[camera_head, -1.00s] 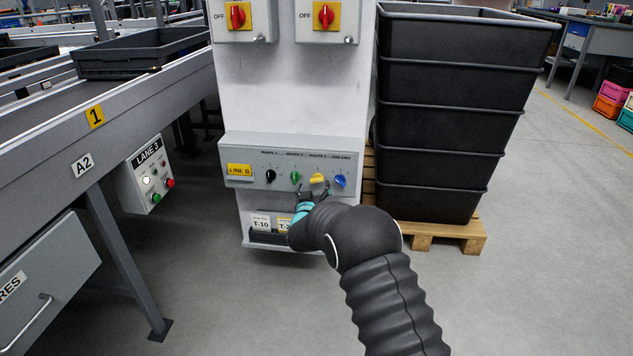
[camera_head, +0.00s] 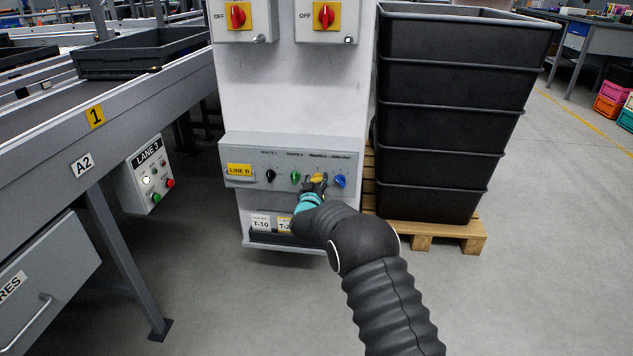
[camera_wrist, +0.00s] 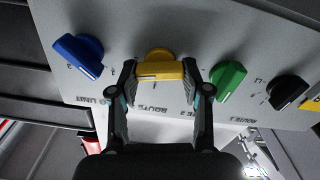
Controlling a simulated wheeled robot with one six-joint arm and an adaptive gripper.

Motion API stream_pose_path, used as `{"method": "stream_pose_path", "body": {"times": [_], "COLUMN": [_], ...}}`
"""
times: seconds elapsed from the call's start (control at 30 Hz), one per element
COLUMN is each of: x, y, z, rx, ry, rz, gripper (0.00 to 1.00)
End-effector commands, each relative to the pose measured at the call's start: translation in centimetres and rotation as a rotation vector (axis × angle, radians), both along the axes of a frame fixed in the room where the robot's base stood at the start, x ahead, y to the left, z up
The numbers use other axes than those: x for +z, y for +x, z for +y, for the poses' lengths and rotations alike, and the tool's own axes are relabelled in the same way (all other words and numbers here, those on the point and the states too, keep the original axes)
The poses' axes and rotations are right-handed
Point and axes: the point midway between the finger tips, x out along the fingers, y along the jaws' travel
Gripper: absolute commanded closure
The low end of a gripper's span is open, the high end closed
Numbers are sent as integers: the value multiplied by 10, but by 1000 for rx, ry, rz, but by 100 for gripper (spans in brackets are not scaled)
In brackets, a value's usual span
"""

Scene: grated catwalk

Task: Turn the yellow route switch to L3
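The yellow route switch (camera_head: 318,176) is on the grey sloped LINE B panel, between the green knob (camera_head: 295,176) and the blue knob (camera_head: 340,181). In the wrist view, which is upside down, the yellow switch (camera_wrist: 160,70) shows its bar lying crosswise between my fingers. My gripper (camera_wrist: 160,76) is open around it, one finger close by each end of the bar. I cannot tell whether the fingers touch it. In the head view my gripper (camera_head: 315,184) partly covers the yellow switch. The position marks around it are too small to read.
A black knob (camera_head: 270,176) sits at the panel's left; the green and blue knobs are close beside my fingers. A label holder (camera_head: 262,238) is below the panel. Stacked black bins (camera_head: 445,120) stand to the right. A LANE 3 button box (camera_head: 150,175) is to the left.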

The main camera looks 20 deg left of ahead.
Motion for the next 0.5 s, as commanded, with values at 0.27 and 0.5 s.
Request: {"method": "stream_pose_path", "body": {"times": [0.27,0.5], "x": [-5,-3], "y": [0,0], "z": [0,-1], "rx": [0,0], "ry": [71,226], "rz": [15,53], "gripper": [87,87]}}
